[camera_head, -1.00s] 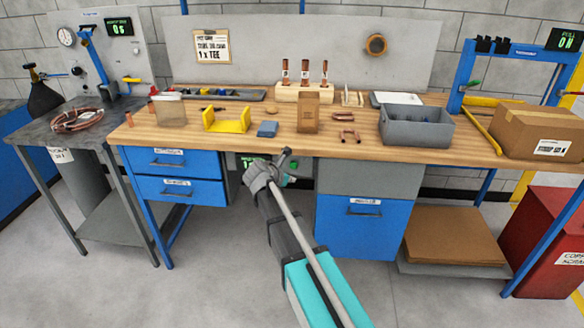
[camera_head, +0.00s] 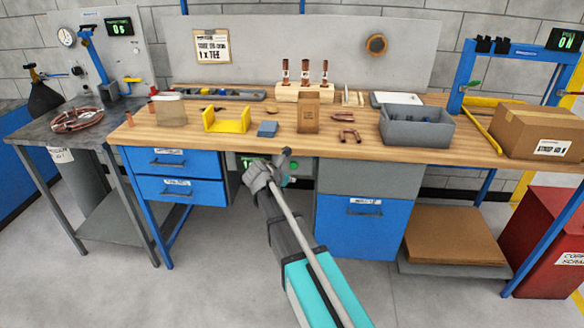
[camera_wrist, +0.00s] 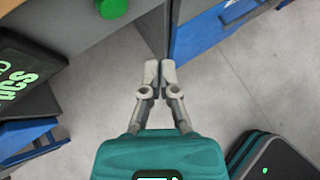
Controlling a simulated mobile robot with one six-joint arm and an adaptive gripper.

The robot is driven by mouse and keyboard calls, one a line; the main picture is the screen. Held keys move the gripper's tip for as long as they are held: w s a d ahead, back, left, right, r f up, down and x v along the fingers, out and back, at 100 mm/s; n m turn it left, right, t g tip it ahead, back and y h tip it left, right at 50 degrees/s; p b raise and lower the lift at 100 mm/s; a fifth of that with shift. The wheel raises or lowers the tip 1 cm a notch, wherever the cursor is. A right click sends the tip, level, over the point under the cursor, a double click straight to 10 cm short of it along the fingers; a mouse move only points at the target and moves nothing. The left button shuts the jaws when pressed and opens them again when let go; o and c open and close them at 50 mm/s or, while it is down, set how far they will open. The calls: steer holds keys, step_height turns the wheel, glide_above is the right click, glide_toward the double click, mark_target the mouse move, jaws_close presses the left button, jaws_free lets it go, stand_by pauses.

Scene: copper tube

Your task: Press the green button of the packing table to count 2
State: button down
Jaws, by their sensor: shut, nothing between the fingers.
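The green button (camera_head: 294,165) sits under the packing table's worktop (camera_head: 225,148), just right of my gripper (camera_head: 286,154) in the head view. In the wrist view the green button (camera_wrist: 112,8) is at the top edge, partly cut off, up and left of my fingertips (camera_wrist: 160,66). The fingers are together, empty and apart from the button. A dark counter display with green characters (camera_head: 250,162) is partly hidden by my arm. It shows tilted at the left of the wrist view (camera_wrist: 22,75); I cannot read its count surely.
Blue drawers (camera_head: 180,188) stand to the left and a blue cabinet (camera_head: 355,222) to the right of the gap. The worktop overhangs the button. A grey bin (camera_head: 415,130) and a cardboard box (camera_head: 530,130) rest on top. Open floor lies in front.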

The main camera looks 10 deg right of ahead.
stand_by(0.8)
steer(key=s+f+m+g+y, duration=0.3)
steer(key=s+f+m+y, duration=0.1)
steer(key=s+m, duration=0.9)
steer(key=s+f+m+g+y, duration=0.3)
steer(key=s+m+g+y, duration=0.1)
steer(key=s+m, duration=0.9)
steer(key=shift+s+d+f, duration=0.15)
steer(key=shift+s+f, duration=0.2)
steer(key=shift+s, duration=0.25)
